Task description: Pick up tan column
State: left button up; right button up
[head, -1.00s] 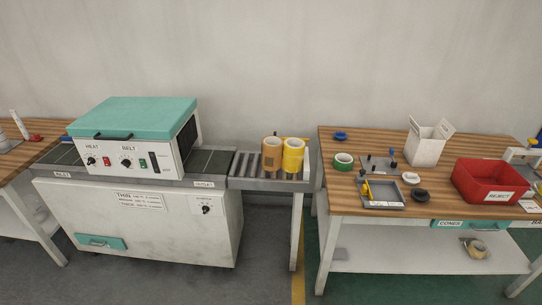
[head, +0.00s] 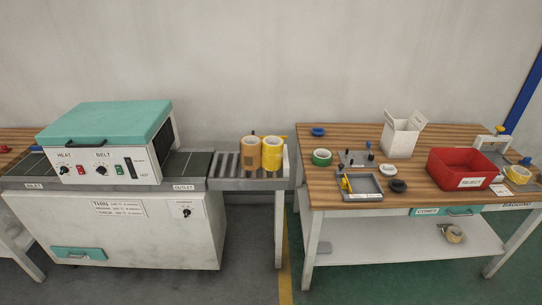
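The tan column (head: 250,155) stands upright on the roller shelf at the outlet end of the heat machine. It looks like a stack of tape rolls with a pale top. A yellow column (head: 272,156) stands close against its right side; I cannot tell whether they touch. Neither of my grippers shows in the head view.
The teal-lidded heat machine (head: 104,132) stands left of the roller shelf (head: 226,171). A wooden bench (head: 317,190) is at the right, with a green roll (head: 321,157), a grey tray (head: 363,195), a white box (head: 400,141) and a red reject bin (head: 435,172). A narrow floor gap separates shelf and bench.

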aim_at(251, 153)
jog(key=i+j+z, duration=0.15)
jog(key=i, duration=0.4)
jog(key=i+j+z, duration=0.1)
jog(key=i, duration=0.4)
jog(key=i+j+z, duration=0.15)
jog(key=i+j, duration=0.25)
jog(key=i, duration=0.15)
jog(key=i+j+z, duration=0.15)
jog(key=i+j, duration=0.15)
jog(key=i, duration=0.2)
